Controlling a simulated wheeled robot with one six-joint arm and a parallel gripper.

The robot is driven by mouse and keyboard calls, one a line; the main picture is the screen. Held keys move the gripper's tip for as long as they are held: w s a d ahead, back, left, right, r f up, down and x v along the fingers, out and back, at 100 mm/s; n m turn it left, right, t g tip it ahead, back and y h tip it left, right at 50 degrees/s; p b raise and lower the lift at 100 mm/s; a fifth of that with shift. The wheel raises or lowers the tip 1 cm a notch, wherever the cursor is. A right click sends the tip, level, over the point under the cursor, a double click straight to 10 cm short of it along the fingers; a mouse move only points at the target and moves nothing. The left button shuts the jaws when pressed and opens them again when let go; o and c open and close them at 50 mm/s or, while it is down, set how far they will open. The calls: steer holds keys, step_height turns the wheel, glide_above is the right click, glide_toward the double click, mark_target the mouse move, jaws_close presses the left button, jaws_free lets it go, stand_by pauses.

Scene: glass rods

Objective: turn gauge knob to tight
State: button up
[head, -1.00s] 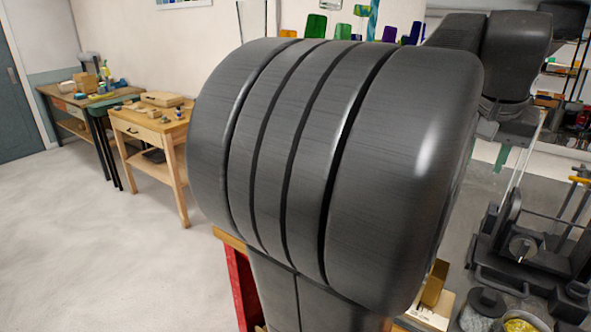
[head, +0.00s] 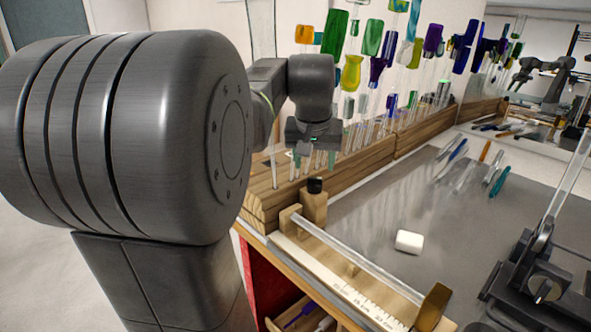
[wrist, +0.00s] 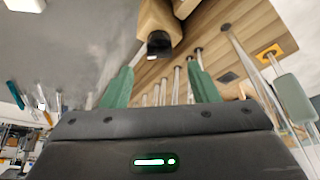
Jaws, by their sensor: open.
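The gauge knob is a small black cap (head: 315,185) on an upright wooden block (head: 313,210) at the far end of the measuring gauge (head: 350,283). A clear glass rod (head: 355,258) lies along the gauge, beside its printed scale. My gripper (head: 315,163) is open above and slightly behind the knob, apart from it in the head view. In the wrist view, the knob (wrist: 159,43) is ahead of the gap between my green fingers (wrist: 160,70), with nothing between them. The knob's setting cannot be read.
A wooden rack (head: 370,150) of glass rods with coloured ends stands close behind my gripper. A white block (head: 409,242) and several pens (head: 465,170) lie on the grey bench top. A black fixture (head: 535,275) stands at the right.

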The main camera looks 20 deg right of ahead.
mark_target(315, 179)
steer(key=x, duration=0.5)
steer(key=shift+r, duration=0.1)
steer(key=c, duration=1)
